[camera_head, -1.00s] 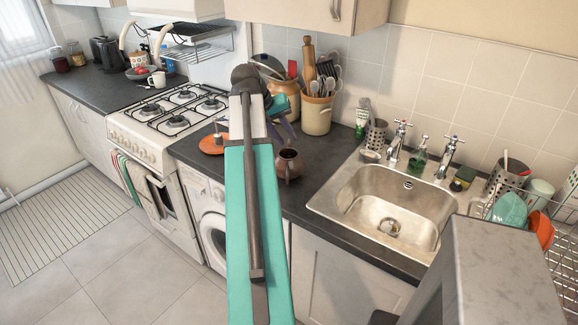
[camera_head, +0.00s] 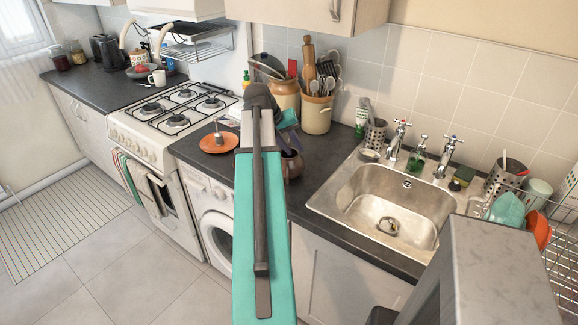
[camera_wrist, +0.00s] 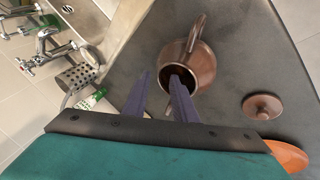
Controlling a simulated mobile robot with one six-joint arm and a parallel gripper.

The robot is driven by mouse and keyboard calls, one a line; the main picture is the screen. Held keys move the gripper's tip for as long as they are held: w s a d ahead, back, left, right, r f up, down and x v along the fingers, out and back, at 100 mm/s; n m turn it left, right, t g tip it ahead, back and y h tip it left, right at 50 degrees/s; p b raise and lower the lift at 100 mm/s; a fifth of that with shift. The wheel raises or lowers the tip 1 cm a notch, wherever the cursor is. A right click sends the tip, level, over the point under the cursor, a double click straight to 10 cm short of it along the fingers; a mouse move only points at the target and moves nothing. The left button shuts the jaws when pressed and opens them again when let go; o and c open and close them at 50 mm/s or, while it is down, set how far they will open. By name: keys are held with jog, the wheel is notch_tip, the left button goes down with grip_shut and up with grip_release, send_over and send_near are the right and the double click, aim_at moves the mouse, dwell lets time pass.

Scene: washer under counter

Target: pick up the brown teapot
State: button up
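The brown teapot (camera_wrist: 204,66) stands on the dark counter without its lid, its opening facing the wrist camera. In the head view the teapot (camera_head: 292,166) shows beside my arm, partly hidden by it and the gripper. A brown lid (camera_wrist: 262,106) lies apart on the counter in the wrist view. My gripper (camera_wrist: 160,76) is open, its two purple fingers spread. The right finger overlaps the teapot's opening, and the left one lies outside the body. A thin brown part shows between the fingers, perhaps the handle. I cannot tell whether they touch the teapot.
An orange plate (camera_head: 218,144) lies left of my arm. A utensil crock (camera_head: 316,115) and another pot (camera_head: 284,95) stand behind the teapot. The sink (camera_head: 388,207) with taps is to the right. A metal holder (camera_wrist: 80,77) and a green-white tube (camera_wrist: 91,99) stand nearby.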

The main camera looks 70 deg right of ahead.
aim_at(299, 154)
jog(key=shift+s+f, duration=0.1)
jog(key=shift+p+x, duration=0.8)
jog(key=shift+x, duration=0.45)
jog(key=shift+p+x, duration=0.3)
jog(key=shift+x, duration=1)
grip_shut()
jog(key=shift+d, duration=0.1)
